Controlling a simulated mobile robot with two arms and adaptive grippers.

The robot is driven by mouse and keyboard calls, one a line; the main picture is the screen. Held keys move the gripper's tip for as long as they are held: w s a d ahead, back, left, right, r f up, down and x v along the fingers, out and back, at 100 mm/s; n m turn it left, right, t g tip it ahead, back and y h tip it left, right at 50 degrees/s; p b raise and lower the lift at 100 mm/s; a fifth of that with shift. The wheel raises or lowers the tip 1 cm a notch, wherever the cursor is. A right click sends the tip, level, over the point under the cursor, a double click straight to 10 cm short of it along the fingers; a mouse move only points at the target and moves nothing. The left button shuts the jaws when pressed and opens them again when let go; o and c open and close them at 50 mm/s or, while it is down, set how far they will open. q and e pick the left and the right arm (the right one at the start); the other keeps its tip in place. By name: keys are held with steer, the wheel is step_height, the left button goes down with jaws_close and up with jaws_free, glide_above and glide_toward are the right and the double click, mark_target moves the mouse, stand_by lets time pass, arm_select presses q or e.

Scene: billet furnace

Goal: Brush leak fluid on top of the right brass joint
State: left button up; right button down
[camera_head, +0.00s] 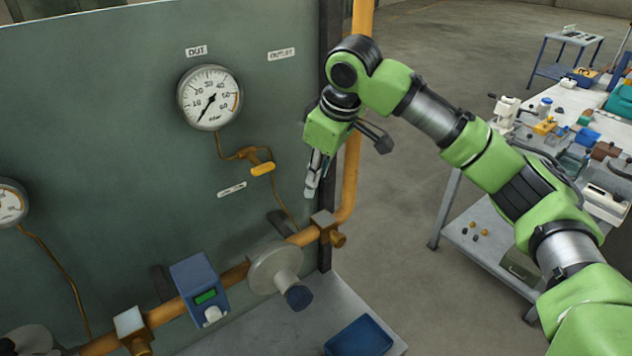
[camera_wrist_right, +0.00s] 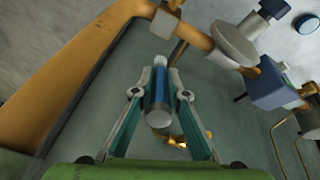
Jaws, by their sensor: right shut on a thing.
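The right brass joint (camera_head: 323,219) is a squarish fitting on the orange pipe, near the panel's right edge. It also shows at the top of the right wrist view (camera_wrist_right: 166,23). My right gripper (camera_head: 313,180) is above the joint and slightly left of it in the head view, pointing down. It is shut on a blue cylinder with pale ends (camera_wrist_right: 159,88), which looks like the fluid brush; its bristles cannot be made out. The cylinder's pale tip appears apart from the joint. Another brass joint (camera_head: 129,321) is at lower left. My left gripper is not in view.
The green panel carries a pressure gauge (camera_head: 210,98) and a thin tube with a yellow valve handle (camera_head: 262,169). A blue meter (camera_head: 196,284) and a grey round fitting (camera_head: 272,268) sit along the pipe. A blue tray (camera_head: 358,338) is below. A cluttered bench stands at right.

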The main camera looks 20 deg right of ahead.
steer(key=shift+w+r, duration=0.15)
steer(key=shift+r, duration=0.95)
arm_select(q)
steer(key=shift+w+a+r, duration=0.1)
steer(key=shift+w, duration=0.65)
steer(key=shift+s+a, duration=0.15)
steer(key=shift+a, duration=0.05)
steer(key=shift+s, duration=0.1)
arm_select(e)
steer(key=shift+a, duration=0.1)
